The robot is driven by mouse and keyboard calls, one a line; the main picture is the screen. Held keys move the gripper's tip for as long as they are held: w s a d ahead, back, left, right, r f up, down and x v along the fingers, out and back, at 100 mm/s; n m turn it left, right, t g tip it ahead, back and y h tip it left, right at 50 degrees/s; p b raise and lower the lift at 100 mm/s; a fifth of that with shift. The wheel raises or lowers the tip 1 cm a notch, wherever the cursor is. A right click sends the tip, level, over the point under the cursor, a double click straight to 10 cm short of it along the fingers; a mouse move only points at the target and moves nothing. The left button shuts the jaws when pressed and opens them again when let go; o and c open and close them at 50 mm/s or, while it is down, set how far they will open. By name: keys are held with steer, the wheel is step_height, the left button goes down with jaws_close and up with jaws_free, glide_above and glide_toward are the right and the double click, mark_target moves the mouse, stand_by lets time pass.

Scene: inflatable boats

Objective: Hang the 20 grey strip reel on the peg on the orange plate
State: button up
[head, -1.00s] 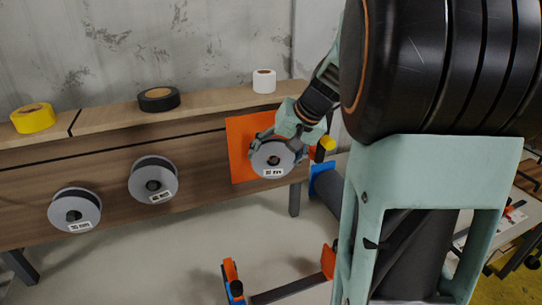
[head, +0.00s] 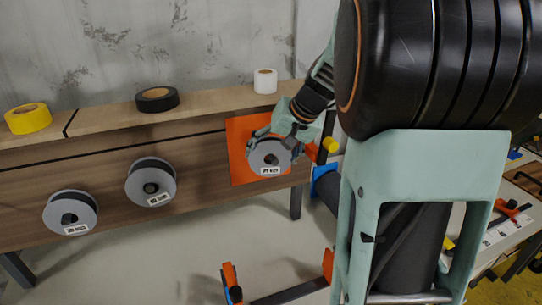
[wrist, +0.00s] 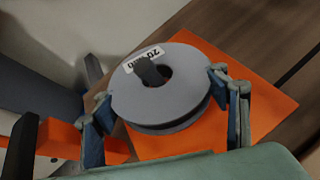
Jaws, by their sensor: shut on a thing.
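The grey strip reel (head: 262,160), its label reading 20 in the wrist view (wrist: 187,107), is held by its rim in my gripper (head: 272,142). In the wrist view, my gripper's two fingers (wrist: 165,98) press on opposite sides of the reel. The reel is in front of the orange plate (head: 238,165), which also shows behind it in the wrist view (wrist: 262,112). A dark rounded end, apparently the peg (wrist: 148,71), shows in the reel's hole. I cannot tell how far the reel sits along it.
Two other grey reels hang on the wooden board to the left, a middle one (head: 138,182) and a far left one (head: 57,212). Yellow (head: 30,119), black (head: 157,99) and white (head: 265,82) tape rolls stand on the ledge above. An orange-ended frame (head: 290,293) is below.

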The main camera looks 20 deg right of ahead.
steer(key=o, duration=1.4)
steer(key=shift+s+d+r, duration=0.1)
steer(key=shift+s, duration=0.05)
